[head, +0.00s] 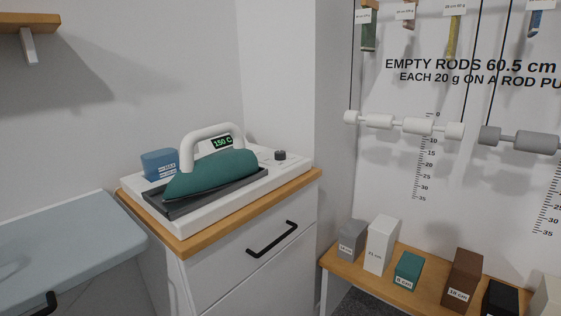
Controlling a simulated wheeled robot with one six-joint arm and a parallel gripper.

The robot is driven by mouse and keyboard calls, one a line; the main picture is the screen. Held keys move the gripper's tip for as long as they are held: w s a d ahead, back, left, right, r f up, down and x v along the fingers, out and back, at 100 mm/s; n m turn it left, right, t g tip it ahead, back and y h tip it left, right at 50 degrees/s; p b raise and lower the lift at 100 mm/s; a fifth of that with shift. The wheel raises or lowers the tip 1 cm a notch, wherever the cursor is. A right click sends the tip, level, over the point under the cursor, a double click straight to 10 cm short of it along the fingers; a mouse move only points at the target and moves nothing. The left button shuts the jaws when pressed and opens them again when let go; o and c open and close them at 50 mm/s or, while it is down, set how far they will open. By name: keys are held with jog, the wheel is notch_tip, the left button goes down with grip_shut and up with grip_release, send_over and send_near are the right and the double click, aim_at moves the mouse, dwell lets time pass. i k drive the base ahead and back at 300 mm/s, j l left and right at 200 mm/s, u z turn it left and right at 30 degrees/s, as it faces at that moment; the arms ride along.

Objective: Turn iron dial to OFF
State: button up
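A teal iron (212,174) with a white handle rests on a dark plate (166,208) set in a white station on top of a cabinet. A small display (222,142) behind the handle reads 150 C in green. A small dark dial (280,155) stands on the white station to the right of the iron. The dial's pointer and markings are too small to read. My gripper is not in view.
A blue labelled block (160,164) stands left of the iron. The wood-edged cabinet (243,254) has a black handle. A grey-blue surface (60,245) lies at left. A low shelf (340,265) holds several labelled blocks at right, below hanging rods (418,126).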

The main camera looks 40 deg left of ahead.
aim_at(279, 155)
jog(key=i+j, duration=0.25)
jog(key=i, duration=0.15)
jog(key=i+j+u, duration=0.1)
jog(key=i+j, duration=0.4)
jog(key=i, duration=0.25)
